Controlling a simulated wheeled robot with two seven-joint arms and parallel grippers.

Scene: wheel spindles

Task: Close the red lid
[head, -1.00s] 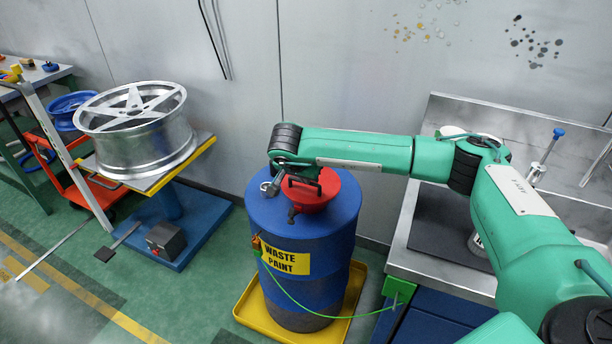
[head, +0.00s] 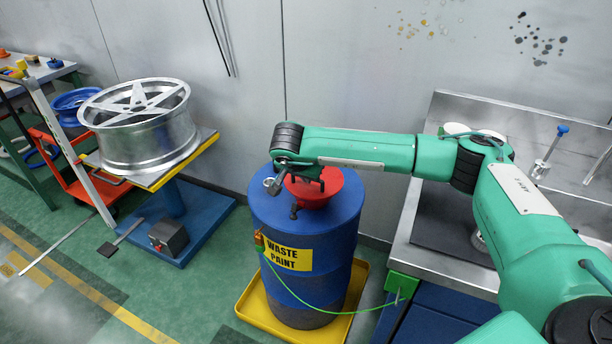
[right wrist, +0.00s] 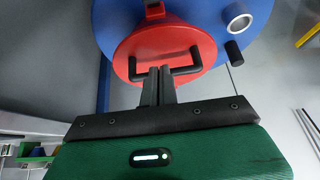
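The red lid (head: 333,187) is on top of the blue waste paint drum (head: 335,235), partly hidden by my right arm's end in the head view. In the right wrist view the red lid (right wrist: 190,38) is a round disc with a black U-shaped handle (right wrist: 187,71). My right gripper (right wrist: 158,72) has its two dark fingers close together at the middle of this handle, overlapping its bar. How far the lid is tilted is hard to tell. My left gripper is not in view.
The drum stands in a yellow tray (head: 257,322), with a green cable (head: 310,308) running right to the steel bench (head: 425,262). A silver wheel rim (head: 140,130) lies on a stand at left. The wall is close behind the drum.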

